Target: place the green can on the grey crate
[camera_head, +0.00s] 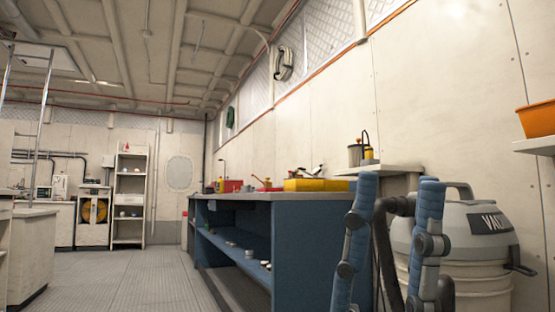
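I cannot make out a green can or a grey crate in the head view.
A blue workbench (310,245) carries a yellow bin (317,185) and small items. A grey vacuum (460,235) stands at the right, below an orange tub (538,118) on a shelf. White shelves (131,190) stand far back. The floor (130,278) at left centre is clear.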

